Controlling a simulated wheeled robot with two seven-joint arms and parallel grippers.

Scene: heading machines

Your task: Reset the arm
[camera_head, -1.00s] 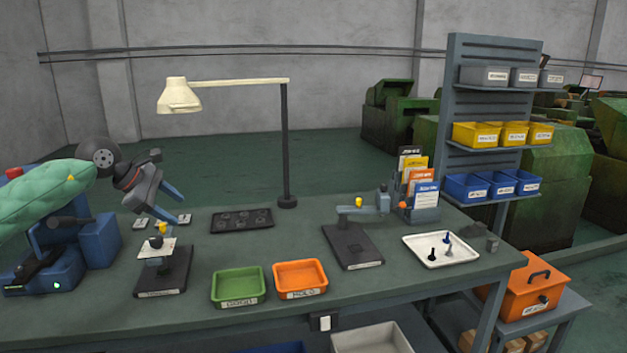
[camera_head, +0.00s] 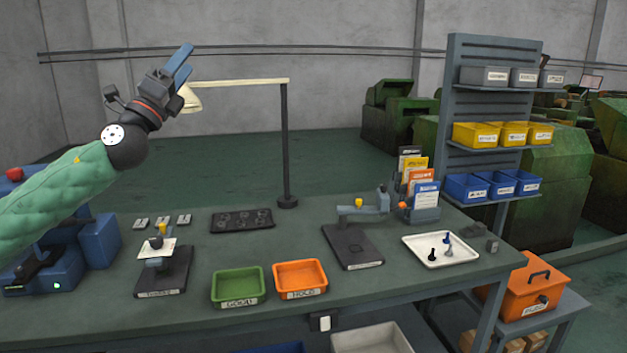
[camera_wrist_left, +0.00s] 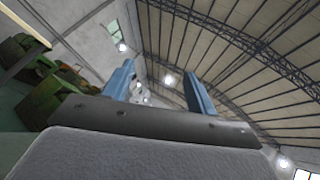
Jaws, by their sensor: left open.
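My left arm, in a green padded sleeve, comes in from the left in the head view. My left gripper (camera_head: 183,66) is raised high above the workbench (camera_head: 330,225), in front of the lamp's head, with its blue fingers pointing up and right. The fingers are apart with nothing between them. The left wrist view shows the same open gripper (camera_wrist_left: 160,88) against the ceiling and its lights. My right gripper is not in view.
A lamp (camera_head: 286,150) stands on the bench. Two gauge stands (camera_head: 165,270) (camera_head: 350,245), a green tray (camera_head: 238,287), an orange tray (camera_head: 300,279) and a white tray (camera_head: 440,250) with several small parts stand below. A bin rack (camera_head: 490,140) is at right.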

